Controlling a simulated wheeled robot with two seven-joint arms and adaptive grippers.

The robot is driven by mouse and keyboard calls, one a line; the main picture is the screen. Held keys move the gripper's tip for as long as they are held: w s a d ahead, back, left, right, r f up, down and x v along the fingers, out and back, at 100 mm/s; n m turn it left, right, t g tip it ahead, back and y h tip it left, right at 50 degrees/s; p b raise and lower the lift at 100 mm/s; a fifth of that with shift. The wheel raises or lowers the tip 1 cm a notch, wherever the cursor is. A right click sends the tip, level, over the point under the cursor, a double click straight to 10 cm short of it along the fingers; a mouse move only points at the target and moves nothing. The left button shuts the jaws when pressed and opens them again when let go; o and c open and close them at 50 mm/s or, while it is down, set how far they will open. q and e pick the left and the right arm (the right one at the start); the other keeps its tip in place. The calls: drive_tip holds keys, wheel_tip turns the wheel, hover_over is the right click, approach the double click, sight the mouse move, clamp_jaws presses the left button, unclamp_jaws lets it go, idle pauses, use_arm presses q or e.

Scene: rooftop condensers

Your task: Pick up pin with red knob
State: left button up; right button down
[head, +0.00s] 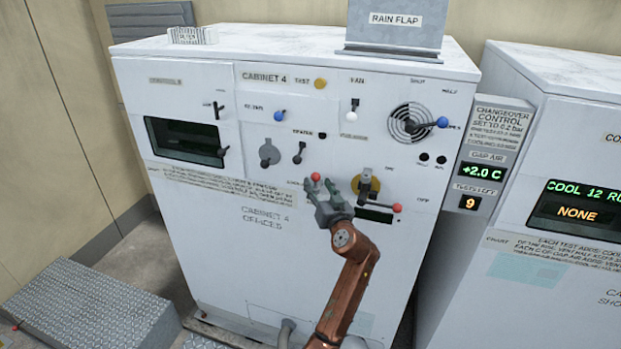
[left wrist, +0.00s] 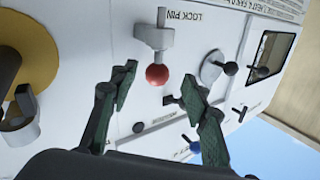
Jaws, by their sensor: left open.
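The pin with the red knob (head: 315,177) is on the front of cabinet 4, just beyond my left gripper (head: 325,193) in the head view. In the left wrist view its round red knob (left wrist: 157,75) sits on a grey bracket (left wrist: 154,38) beside a "LOCK PIN" label. My left gripper is open, with its dark green fingers on either side of the knob in that view. The knob appears slightly beyond the fingertips, and I see no contact. My fingers hide part of the panel around the pin. My right gripper is not in view.
A red-tipped lever (head: 397,208) and a brass latch (head: 366,186) are right of the pin. Black switches (head: 299,153), a grey rotary knob (head: 268,152) and a blue-tipped lever (head: 441,122) also stick out. A metal step (head: 95,300) lies at lower left.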

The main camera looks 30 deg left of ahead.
sight(316, 180)
use_arm(q)
drive_tip(key=shift+r+p+x, duration=0.2)
drive_tip(key=shift+p+x, duration=0.35)
drive_tip(key=shift+x, duration=1.45)
drive_tip(key=shift+d, duration=0.1)
drive_tip(key=shift+c, duration=0.5)
clamp_jaws()
